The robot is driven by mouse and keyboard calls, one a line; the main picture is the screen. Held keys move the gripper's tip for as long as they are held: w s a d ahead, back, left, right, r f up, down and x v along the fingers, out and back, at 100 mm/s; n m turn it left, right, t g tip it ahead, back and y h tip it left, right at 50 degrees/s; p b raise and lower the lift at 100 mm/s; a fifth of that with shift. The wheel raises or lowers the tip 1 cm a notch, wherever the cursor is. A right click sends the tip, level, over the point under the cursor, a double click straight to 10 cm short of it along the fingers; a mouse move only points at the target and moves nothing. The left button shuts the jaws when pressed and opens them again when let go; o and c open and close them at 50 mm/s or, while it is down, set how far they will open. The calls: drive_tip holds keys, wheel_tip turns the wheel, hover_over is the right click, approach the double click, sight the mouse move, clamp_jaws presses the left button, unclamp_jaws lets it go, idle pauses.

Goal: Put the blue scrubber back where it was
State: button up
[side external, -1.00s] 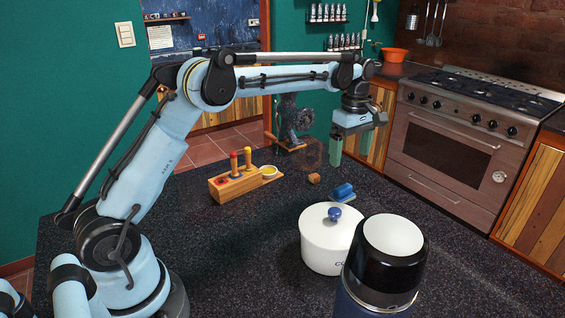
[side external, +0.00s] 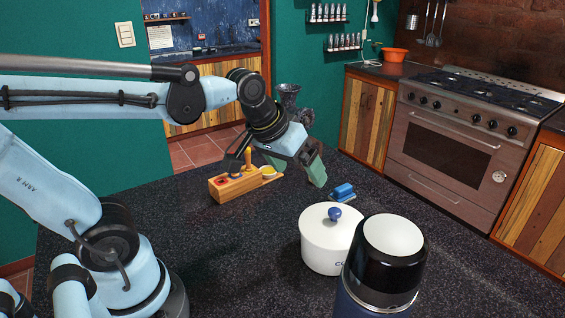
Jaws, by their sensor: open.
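The blue scrubber (side external: 343,192) lies on the dark speckled countertop, behind the white lidded pot. My gripper (side external: 318,180) is open, with its green fingers angled down and to the right. It is just left of the scrubber in the picture. I see no contact between them, and the fingers appear empty. The exact height of the fingertips above the counter is hard to tell.
A white pot (side external: 325,245) with a blue knob and a dark canister (side external: 385,265) stand at the front. A wooden holder (side external: 232,188) with upright handles is left of my gripper. A dark metal grinder (side external: 288,100) is behind my arm.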

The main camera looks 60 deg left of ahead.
drive_tip(key=s+f+m, duration=0.2)
drive_tip(key=s+f+m+t, duration=0.1)
drive_tip(key=s, duration=0.1)
drive_tip(key=shift+d+f, duration=0.15)
drive_tip(key=shift+d, duration=0.15)
